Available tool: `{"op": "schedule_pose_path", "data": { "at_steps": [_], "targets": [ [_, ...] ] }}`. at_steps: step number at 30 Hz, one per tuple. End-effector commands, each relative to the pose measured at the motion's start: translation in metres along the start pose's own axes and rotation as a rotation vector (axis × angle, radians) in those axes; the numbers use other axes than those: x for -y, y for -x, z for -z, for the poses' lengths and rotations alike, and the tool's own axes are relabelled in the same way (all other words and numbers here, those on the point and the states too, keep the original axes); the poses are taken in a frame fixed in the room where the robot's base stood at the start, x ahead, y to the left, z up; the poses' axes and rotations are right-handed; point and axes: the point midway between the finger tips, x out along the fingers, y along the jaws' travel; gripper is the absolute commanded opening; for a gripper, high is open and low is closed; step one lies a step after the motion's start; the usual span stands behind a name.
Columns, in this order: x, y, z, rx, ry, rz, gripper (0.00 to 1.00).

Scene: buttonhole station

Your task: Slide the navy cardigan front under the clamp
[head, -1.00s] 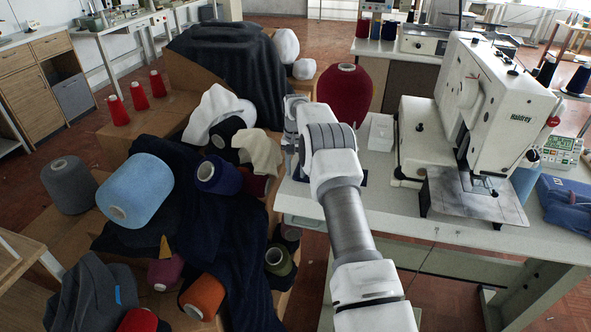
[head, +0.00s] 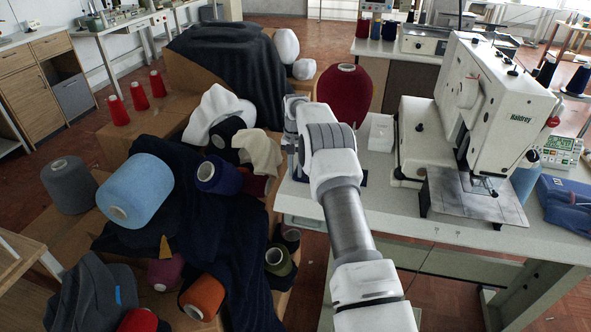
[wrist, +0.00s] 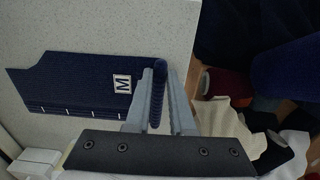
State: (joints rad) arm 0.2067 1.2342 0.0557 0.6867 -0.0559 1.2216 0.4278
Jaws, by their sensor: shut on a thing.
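The navy cardigan front (wrist: 70,85) lies flat on the pale table in the wrist view, with a white M label and a row of white marks along one edge. My gripper (wrist: 159,72) is shut on its raised, rolled edge beside the label. In the head view my arm hides the gripper and most of the cardigan front; only a dark sliver shows beside the arm. The clamp (head: 482,186) is at the sewing head, above the metal plate (head: 455,203), to the right of my arm. Its gap is too small to judge.
The white buttonhole machine (head: 497,105) stands on the table's right part. A dark red cone (head: 345,95) stands behind my arm. Blue folded cloth (head: 567,205) lies at the right edge. Piled yarn cones and dark cloth (head: 235,235) crowd the left. Bare tabletop (head: 390,205) lies before the plate.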

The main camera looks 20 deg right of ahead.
Motion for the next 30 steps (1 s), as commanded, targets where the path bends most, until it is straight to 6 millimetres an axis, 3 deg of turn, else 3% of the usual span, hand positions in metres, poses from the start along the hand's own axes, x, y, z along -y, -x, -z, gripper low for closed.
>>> {"op": "schedule_pose_path", "data": {
  "at_steps": [24,30],
  "targets": [
    [0.0,0.048,0.0,-0.001,0.0,0.0,0.0],
    [0.0,0.05,0.0,-0.001,0.0,0.0,0.0]
  ]
}}
